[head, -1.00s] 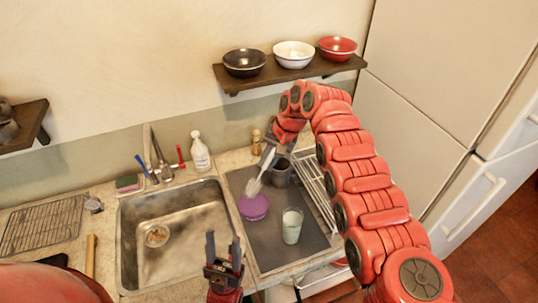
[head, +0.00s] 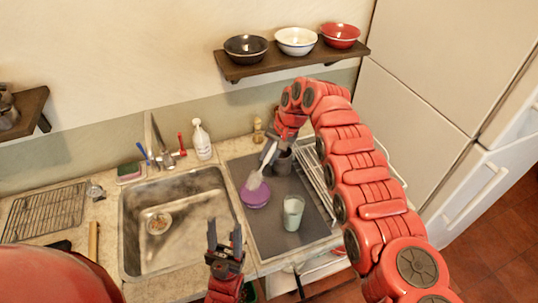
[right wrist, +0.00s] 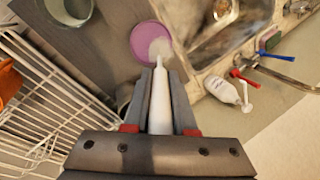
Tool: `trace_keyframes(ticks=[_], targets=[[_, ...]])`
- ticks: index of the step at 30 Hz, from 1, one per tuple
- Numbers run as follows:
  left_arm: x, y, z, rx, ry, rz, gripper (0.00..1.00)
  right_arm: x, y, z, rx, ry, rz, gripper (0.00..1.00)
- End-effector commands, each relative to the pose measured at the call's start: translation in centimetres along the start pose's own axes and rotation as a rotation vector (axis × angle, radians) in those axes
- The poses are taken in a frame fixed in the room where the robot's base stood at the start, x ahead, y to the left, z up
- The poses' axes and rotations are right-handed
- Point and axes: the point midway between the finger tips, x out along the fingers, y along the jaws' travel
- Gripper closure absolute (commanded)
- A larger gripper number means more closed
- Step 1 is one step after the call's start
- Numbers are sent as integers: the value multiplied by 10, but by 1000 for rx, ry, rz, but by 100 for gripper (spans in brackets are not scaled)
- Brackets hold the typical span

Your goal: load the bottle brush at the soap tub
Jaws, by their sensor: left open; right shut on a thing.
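My right gripper (head: 272,146) is shut on the white bottle brush (right wrist: 160,85), whose handle runs between the fingers in the right wrist view. The brush head (head: 254,181) points down at the purple soap tub (head: 254,197) on the dark mat. In the right wrist view the bristles overlap the rim of the tub (right wrist: 143,42); I cannot tell whether they touch the soap. My left gripper (head: 225,236) is open and empty, upright in front of the sink's right edge.
A glass (head: 293,213) stands on the dark mat (head: 272,238) right of the tub. A dark grey cup (head: 283,162) stands behind, close to the right gripper. A white rack (head: 316,180) lies to the right. The sink (head: 180,235) is left; a soap bottle (head: 201,142) stands behind it.

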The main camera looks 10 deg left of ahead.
Motion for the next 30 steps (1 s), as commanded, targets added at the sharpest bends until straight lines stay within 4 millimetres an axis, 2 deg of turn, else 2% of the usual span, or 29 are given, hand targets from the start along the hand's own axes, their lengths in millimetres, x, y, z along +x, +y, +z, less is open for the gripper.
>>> trace_keyframes(ticks=[30], targets=[[-8, 0, 1, 0, 0, 0, 50, 11, 4, 0, 0, 0, 0, 100]])
